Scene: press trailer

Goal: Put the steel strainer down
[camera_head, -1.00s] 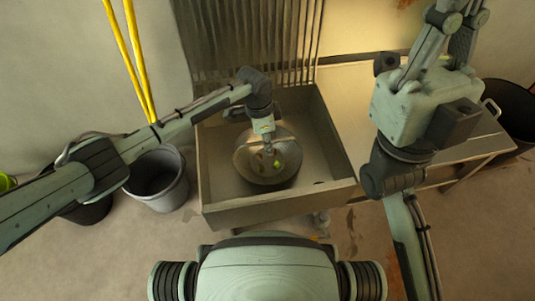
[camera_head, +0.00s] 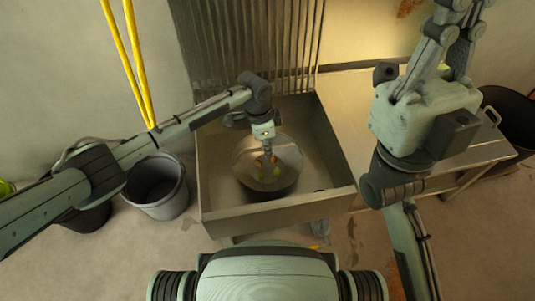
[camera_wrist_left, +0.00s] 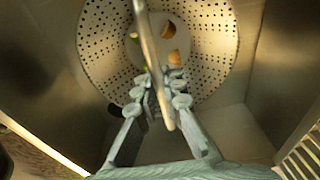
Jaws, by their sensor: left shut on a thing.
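The steel strainer (camera_head: 290,157) is a round perforated bowl inside the sink basin (camera_head: 333,165). A few orange and green pieces lie in it. In the left wrist view the strainer (camera_wrist_left: 213,62) faces the camera, with a thin bar running from the top down to the fingers. My left gripper (camera_head: 268,149) is over the strainer and shut on that bar; its fingers (camera_wrist_left: 160,88) show in the wrist view. I cannot tell whether the strainer's bottom touches the sink floor. My right gripper (camera_head: 440,45) is raised at the upper right, its fingertips cut off by the frame.
A steel counter (camera_head: 350,100) adjoins the sink on the right, partly behind my right arm. A ribbed panel (camera_head: 245,45) stands behind the sink. A grey bucket (camera_head: 160,190) is on the floor at left. A dark bin (camera_head: 512,115) stands at far right.

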